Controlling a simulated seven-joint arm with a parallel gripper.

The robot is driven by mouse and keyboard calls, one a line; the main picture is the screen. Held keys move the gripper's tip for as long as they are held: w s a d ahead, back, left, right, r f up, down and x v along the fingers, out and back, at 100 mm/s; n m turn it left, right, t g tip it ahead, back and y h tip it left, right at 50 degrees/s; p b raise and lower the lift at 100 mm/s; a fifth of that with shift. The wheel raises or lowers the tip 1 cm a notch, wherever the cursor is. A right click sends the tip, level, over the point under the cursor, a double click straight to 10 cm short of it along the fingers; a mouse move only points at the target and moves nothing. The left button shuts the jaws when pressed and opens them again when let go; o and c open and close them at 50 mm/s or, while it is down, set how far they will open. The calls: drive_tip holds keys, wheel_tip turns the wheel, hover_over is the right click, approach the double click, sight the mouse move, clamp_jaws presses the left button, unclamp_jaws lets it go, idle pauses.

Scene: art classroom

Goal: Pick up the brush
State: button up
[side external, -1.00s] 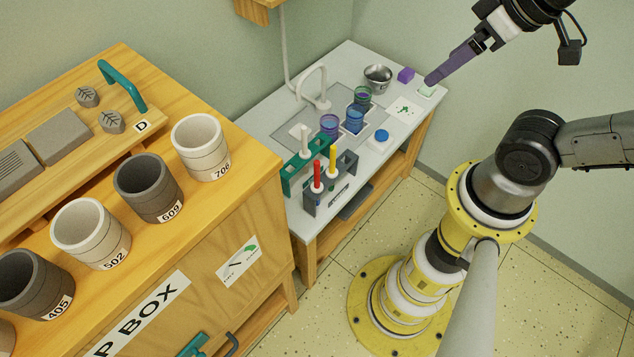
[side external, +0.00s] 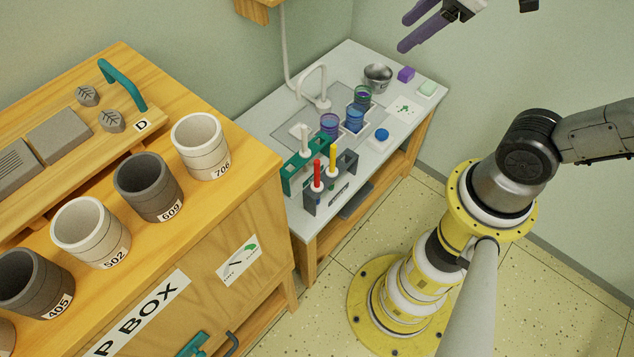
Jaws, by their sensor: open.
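Several upright brush-like sticks stand at the near end of the grey sink table (side external: 385,150). A red one (side external: 317,172) and a yellow one (side external: 333,157) stand in a dark grey holder (side external: 310,202). A white one (side external: 304,138) stands by the green holder (side external: 288,178) just behind. Their lower ends are partly hidden, and I cannot tell which is the brush. My gripper (side external: 403,33) has purple fingers, spread apart and empty. It is at the top edge, high above the far end of the table, well away from the sticks.
Blue and green jars (side external: 355,119), a blue-lidded pot (side external: 381,135), a metal bowl (side external: 377,76), a purple block (side external: 406,75) and a pale green block (side external: 427,88) stand farther back. A wooden cabinet (side external: 225,215) with cups stands left.

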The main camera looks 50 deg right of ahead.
drive_tip(key=w+a+f+n+g, duration=0.25)
drive_tip(key=w+f+n, duration=0.3)
drive_tip(key=w, duration=0.45)
drive_tip(key=n+g, duration=0.4)
drive_tip(key=n, duration=0.1)
hover_over(318, 164)
drive_tip(key=shift+m, duration=0.25)
wheel_tip(318, 164, down, 22)
drive_tip(key=shift+w+d+f, duration=0.1)
drive_tip(key=shift+w+f, duration=0.05)
drive_tip(key=shift+f, duration=0.45)
wheel_tip(318, 164, down, 7)
drive_tip(key=shift+r, duration=0.1)
drive_tip(key=shift+w+d+f, duration=0.1)
drive_tip(key=shift+f, duration=1.45)
drive_tip(key=shift+w+f, duration=0.1)
drive_tip(key=shift+f, duration=1.45)
clamp_jaws()
